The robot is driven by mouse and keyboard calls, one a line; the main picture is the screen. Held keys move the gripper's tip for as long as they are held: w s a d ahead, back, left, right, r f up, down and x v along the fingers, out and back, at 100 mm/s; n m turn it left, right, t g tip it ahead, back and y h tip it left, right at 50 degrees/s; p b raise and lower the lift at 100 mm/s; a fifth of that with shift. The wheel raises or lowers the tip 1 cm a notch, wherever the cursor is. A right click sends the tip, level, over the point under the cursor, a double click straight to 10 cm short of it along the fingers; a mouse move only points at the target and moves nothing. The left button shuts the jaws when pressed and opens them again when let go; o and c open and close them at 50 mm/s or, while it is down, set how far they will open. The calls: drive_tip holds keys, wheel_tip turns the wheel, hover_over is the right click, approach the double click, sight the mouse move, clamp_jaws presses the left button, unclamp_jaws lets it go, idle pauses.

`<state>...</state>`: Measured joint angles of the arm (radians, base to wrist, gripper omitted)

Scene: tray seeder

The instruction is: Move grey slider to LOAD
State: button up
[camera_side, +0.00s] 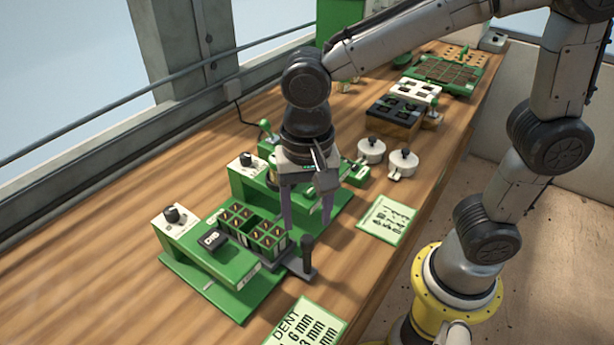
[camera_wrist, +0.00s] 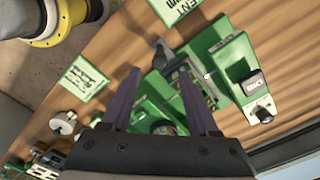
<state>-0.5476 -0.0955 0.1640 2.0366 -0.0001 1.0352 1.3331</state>
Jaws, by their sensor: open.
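The grey slider (camera_side: 301,270) is a dark flat plate with an upright knob handle, at the right end of the front green seeder (camera_side: 215,263). In the wrist view the slider's handle (camera_wrist: 160,47) shows just beyond my fingertips. My gripper (camera_side: 306,218) is open and empty, pointing down above and behind the slider, apart from its handle. Its two purple-grey fingers (camera_wrist: 158,85) also show in the wrist view. A green block of cells (camera_side: 268,237) stands beside the slider on the seeder. I cannot make out a LOAD mark.
A second green machine (camera_side: 247,170) stands just behind, beneath my gripper. Two white pots (camera_side: 403,162) and a printed card (camera_side: 387,219) lie to the right. Another card (camera_side: 305,324) is at the front. Trays (camera_side: 442,74) stand at the far end. Bare wood is at left.

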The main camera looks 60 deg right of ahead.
wheel_tip(320, 180, up, 8)
drive_tip(key=shift+r, duration=0.25)
drive_tip(key=s+d+r+m+t, duration=0.2)
drive_tip(key=s+d, duration=0.1)
drive_tip(key=d, duration=0.6)
drive_tip(key=s+d+f+n+t, duration=0.3)
drive_tip(key=s+d+f+n, duration=0.2)
drive_tip(key=n, duration=0.6)
drive_tip(key=shift+d+f+t, duration=0.3)
drive_tip(key=shift+d, duration=0.2)
drive_tip(key=shift+s, duration=0.1)
idle(0.7)
